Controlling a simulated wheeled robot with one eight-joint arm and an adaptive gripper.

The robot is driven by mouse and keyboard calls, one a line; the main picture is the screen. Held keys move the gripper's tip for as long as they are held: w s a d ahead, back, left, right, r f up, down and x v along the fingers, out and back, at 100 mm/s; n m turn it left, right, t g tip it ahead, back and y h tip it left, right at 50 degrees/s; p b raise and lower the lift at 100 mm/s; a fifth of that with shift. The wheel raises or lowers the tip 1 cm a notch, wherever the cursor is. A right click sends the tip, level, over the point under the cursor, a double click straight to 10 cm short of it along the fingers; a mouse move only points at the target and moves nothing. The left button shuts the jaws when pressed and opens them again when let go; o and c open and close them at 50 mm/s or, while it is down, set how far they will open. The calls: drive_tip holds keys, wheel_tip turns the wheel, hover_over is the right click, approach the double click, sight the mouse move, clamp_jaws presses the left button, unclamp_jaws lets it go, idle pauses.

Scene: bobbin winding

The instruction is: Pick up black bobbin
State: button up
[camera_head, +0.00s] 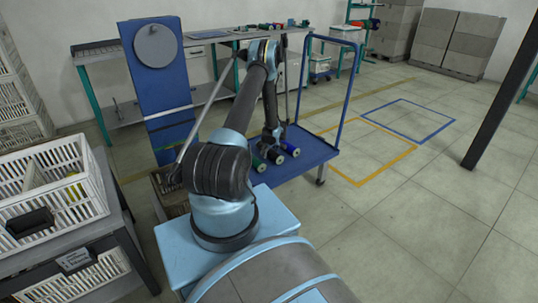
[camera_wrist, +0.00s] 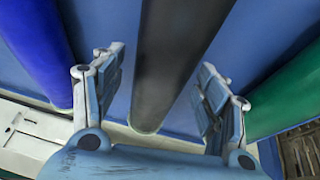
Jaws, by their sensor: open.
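The black bobbin (camera_wrist: 165,65) runs lengthwise through the middle of the wrist view, with its end near my palm. My gripper (camera_wrist: 160,85) is open, one finger on each side of the black bobbin, with visible gaps between. A blue bobbin (camera_wrist: 38,45) lies to the left and a green bobbin (camera_wrist: 290,100) to the right. In the head view my gripper (camera_head: 273,138) is low over the cart, and the bobbins below it are partly hidden by my arm. A green bobbin (camera_head: 258,164) and a blue bobbin (camera_head: 291,151) show there.
The bobbins lie on a blue cart (camera_head: 316,148) with a tall handle frame (camera_head: 349,85). A blue panel (camera_head: 160,90) and a workbench (camera_head: 205,40) stand behind. White crates (camera_head: 50,195) are on the left.

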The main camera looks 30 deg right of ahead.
drive_tip(key=shift+f, duration=0.1)
drive_tip(key=shift+c, duration=0.4)
drive_tip(key=c, duration=1.2)
drive_tip(key=shift+c, duration=0.2)
wheel_tip(320, 180, up, 10)
drive_tip(key=shift+f, duration=0.1)
